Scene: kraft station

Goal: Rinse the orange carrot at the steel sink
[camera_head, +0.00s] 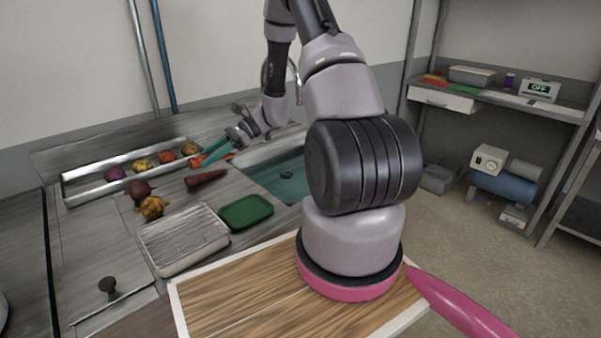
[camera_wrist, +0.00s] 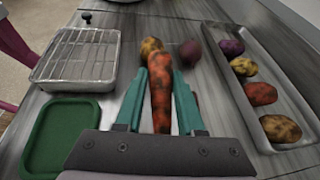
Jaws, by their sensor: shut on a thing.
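The orange carrot (camera_wrist: 160,90) is between the teal fingers of my gripper (camera_wrist: 160,95) in the wrist view, with its length pointing away from the palm. In the head view my gripper (camera_head: 208,152) is shut on the carrot (camera_head: 222,158), at the left side of the sink and near the right end of the vegetable tray. The steel sink (camera_head: 275,178) has a teal-looking basin and lies to the right of my gripper. The faucet (camera_head: 297,80) rises behind it, partly hidden by my arm. I cannot tell the carrot's exact height above the counter.
A steel tray (camera_head: 70,190) holds several vegetables at the back left. A dark red carrot-like root (camera_head: 205,178), a beet (camera_head: 138,190) and a yellowish vegetable (camera_head: 151,207) lie loose on the counter.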

